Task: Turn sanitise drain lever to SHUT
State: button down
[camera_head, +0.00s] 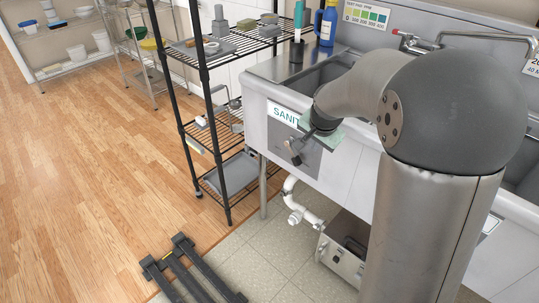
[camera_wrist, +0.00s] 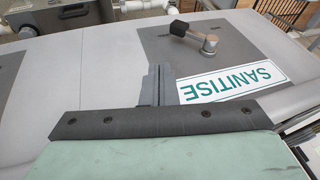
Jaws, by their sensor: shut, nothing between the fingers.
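The sanitise drain lever is a short metal arm on a round hub with a black knob at its end. In the wrist view the lever (camera_wrist: 190,34) sits on a dark grey plate (camera_wrist: 238,42) beside the SANITISE label (camera_wrist: 240,82), its knob pointing away from the label. In the head view the lever (camera_head: 294,153) shows small on the sink front, below the SANITISE label (camera_head: 285,115), partly hidden by my gripper. My gripper (camera_wrist: 159,68) is shut and empty, its fingertips apart from the lever in the wrist view. Any SHUT marking is not readable.
A black wire rack (camera_head: 225,130) stands close on the left of the sink. White drain piping (camera_head: 297,203) and a metal box (camera_head: 343,245) are below the sink. A dark low frame (camera_head: 190,270) lies on the floor. The wooden floor at left is clear.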

jog(key=w, duration=0.1)
jog(key=b, duration=0.1)
send_near(300, 162)
jog(key=s+d+x, duration=0.1)
jog(key=x, duration=0.4)
jog(key=shift+w+a+f, duration=0.4)
jog(key=shift+w+f, duration=0.05)
jog(key=shift+w, duration=0.2)
